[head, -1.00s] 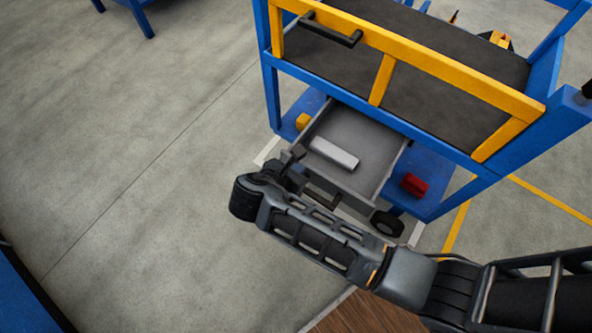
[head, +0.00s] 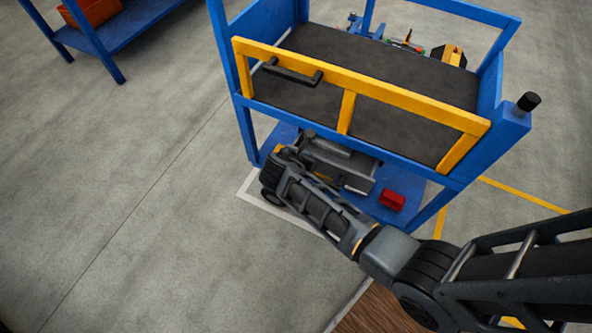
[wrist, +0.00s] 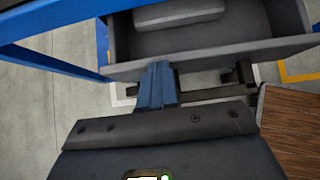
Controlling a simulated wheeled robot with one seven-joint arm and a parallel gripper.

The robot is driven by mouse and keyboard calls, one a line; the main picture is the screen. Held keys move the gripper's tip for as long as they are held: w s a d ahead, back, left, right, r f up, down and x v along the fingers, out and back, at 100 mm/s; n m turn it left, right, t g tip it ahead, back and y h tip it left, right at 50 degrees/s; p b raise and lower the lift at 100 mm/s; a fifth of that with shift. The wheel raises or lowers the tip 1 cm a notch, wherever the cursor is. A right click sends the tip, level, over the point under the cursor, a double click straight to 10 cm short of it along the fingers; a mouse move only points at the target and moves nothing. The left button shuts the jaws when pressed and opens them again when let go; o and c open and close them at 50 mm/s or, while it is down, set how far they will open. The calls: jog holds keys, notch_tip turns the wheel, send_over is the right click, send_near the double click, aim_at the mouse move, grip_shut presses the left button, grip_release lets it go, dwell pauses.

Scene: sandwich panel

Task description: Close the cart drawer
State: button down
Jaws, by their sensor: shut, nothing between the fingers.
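The grey cart drawer (head: 362,163) sits low under the cart's dark top and still sticks out a little. It also shows in the wrist view (wrist: 240,52), with a pale grey block (wrist: 178,14) inside. A dark bar handle (wrist: 215,93) runs along its front. My gripper (wrist: 157,80) is shut and empty, with its fingertips at the drawer's front panel beside the handle; they look to be touching it. In the head view, my gripper (head: 290,153) is at the drawer's left front, partly hidden by my wrist.
The blue cart frame (head: 350,142) has a yellow front rail (head: 345,112) with a black handle (head: 292,72) above the drawer. A red box (head: 392,200) lies on the lower blue shelf (head: 412,183). Open floor (head: 140,190) lies to the left.

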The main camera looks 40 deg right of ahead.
jog(key=shift+w+d, duration=0.2)
jog(key=shift+d, duration=0.55)
jog(key=shift+w+d, duration=0.2)
jog(key=shift+d, duration=0.5)
jog(key=shift+a, duration=0.1)
